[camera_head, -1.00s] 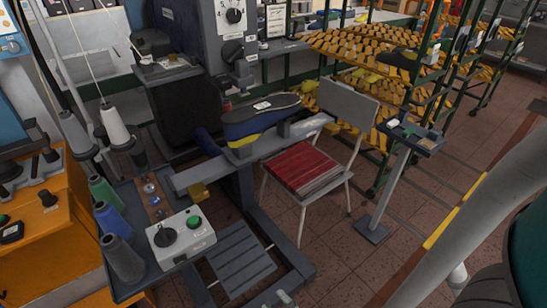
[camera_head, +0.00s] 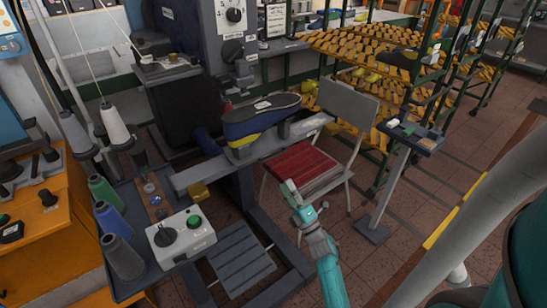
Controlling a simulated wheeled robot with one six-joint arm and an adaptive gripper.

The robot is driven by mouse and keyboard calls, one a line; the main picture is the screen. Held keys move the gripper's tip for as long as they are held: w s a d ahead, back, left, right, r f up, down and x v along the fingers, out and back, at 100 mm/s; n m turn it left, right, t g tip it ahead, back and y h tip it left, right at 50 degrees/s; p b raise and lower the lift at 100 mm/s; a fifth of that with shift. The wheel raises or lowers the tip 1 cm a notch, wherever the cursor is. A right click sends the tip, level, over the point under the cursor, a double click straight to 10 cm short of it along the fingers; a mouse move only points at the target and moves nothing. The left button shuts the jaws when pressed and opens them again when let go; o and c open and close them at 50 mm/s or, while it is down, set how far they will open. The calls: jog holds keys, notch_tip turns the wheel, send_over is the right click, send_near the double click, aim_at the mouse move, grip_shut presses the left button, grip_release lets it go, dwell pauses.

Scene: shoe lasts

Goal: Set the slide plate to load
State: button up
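A long grey slide plate (camera_head: 190,180) juts out to the left from the machine, with a yellow block (camera_head: 198,190) under its near side. A dark blue shoe last (camera_head: 262,114) with a yellow part sits above the plate, near the machine column. My gripper (camera_head: 291,196) is in front of the red-seated chair, to the right of and lower in the picture than the plate. It appears apart from the plate and holds nothing that I can make out. Its fingers are too small to tell whether they are open.
A control box (camera_head: 181,236) with a black knob and green button stands at the front left, beside thread cones (camera_head: 120,255). The red-seated chair (camera_head: 300,167) is behind my gripper. A small tray stand (camera_head: 410,138) is to the right. A slatted pedal (camera_head: 240,258) lies below.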

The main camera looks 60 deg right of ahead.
aim_at(274, 157)
jog(key=shift+n, duration=0.3)
jog(key=x, duration=0.4)
jog(key=d+x, duration=0.1)
jog(key=x, duration=0.6)
jog(key=shift+d+r, duration=0.25)
jog(key=shift+r, duration=0.05)
